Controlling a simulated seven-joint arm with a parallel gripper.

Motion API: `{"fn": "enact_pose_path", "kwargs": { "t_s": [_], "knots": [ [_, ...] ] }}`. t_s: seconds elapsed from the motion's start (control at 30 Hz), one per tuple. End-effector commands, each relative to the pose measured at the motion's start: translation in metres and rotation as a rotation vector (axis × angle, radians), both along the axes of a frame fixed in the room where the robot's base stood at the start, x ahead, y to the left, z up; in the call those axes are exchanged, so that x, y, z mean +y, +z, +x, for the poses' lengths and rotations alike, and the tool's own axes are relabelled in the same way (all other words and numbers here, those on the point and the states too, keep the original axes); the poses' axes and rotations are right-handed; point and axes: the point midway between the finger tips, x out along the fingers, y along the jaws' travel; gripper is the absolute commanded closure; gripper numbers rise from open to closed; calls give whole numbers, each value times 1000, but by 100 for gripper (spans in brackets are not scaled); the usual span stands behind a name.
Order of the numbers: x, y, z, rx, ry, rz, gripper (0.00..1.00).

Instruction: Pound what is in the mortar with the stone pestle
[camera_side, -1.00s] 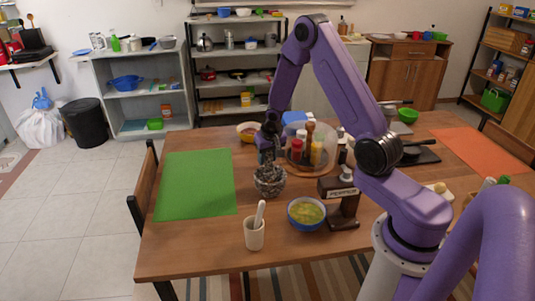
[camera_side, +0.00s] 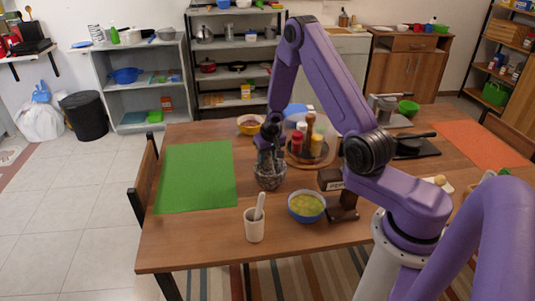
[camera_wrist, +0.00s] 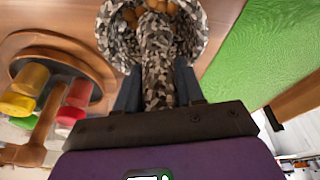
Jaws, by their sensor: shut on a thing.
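The speckled grey stone mortar (camera_side: 269,182) stands on the table below my gripper. In the wrist view the mortar (camera_wrist: 113,42) holds several round brown pieces (camera_wrist: 163,5). My gripper (camera_side: 269,158) points down just above the mortar and is shut on the speckled stone pestle (camera_wrist: 158,50). The pestle's lower end reaches into the mortar. In the side view the fingers and mortar rim hide most of the pestle, and whether it touches the pieces cannot be told.
A round spice rack (camera_side: 305,160) with bottles stands close right of the mortar. A blue bowl of yellow-green contents (camera_side: 306,205) and a white cup with a pestle (camera_side: 254,229) stand in front. A green mat (camera_side: 197,178) lies clear to the left.

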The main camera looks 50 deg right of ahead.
Motion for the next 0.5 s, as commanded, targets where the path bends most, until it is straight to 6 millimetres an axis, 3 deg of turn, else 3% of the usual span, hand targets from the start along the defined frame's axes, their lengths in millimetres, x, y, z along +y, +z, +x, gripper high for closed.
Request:
{"fn": "enact_pose_path", "kwargs": {
  "t_s": [0.5],
  "knots": [
    [-3, 16, -3, -1, -1, 0, 93]
  ]
}}
